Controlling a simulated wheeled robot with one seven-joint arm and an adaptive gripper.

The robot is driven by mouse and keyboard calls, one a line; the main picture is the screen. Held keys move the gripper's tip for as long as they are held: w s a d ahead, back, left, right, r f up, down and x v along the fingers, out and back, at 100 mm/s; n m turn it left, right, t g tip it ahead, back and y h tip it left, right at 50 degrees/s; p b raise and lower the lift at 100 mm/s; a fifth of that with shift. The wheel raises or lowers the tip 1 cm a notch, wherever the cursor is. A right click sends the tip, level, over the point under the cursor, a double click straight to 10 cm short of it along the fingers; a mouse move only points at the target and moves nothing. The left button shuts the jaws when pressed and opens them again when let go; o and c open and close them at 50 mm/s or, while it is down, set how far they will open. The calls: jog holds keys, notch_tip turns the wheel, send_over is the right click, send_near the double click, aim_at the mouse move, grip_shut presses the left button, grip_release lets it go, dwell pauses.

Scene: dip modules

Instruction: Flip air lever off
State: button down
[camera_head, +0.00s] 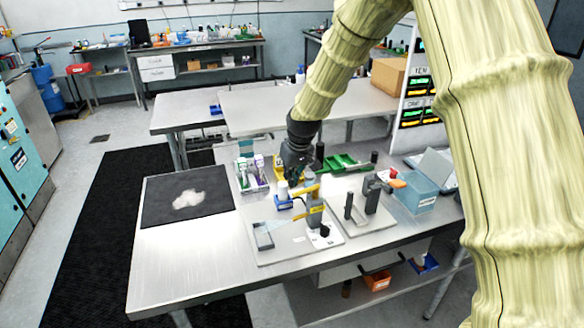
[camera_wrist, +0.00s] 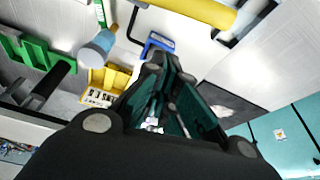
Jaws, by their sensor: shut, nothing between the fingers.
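A yellow bar also crosses the top of the wrist view (camera_wrist: 195,10). I cannot tell for sure which part is the air lever. My gripper (camera_head: 292,180) points down just behind and left of the yellow bar, apparently apart from it. In the wrist view its fingers (camera_wrist: 153,122) are shut and empty.
A small blue bin (camera_head: 283,202), a yellow bin (camera_wrist: 108,84) and a green tray (camera_head: 340,163) stand close around my gripper. A black mat (camera_head: 160,208) with pale material lies left; the table's front left is clear.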

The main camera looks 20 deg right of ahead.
aim_at(306, 191)
jog(key=s, duration=0.1)
jog(key=s+p, duration=0.1)
jog(key=s+r, duration=0.1)
jog(key=shift+s+d, duration=0.3)
jog(key=shift+d, duration=0.1)
jog(key=shift+a, duration=0.1)
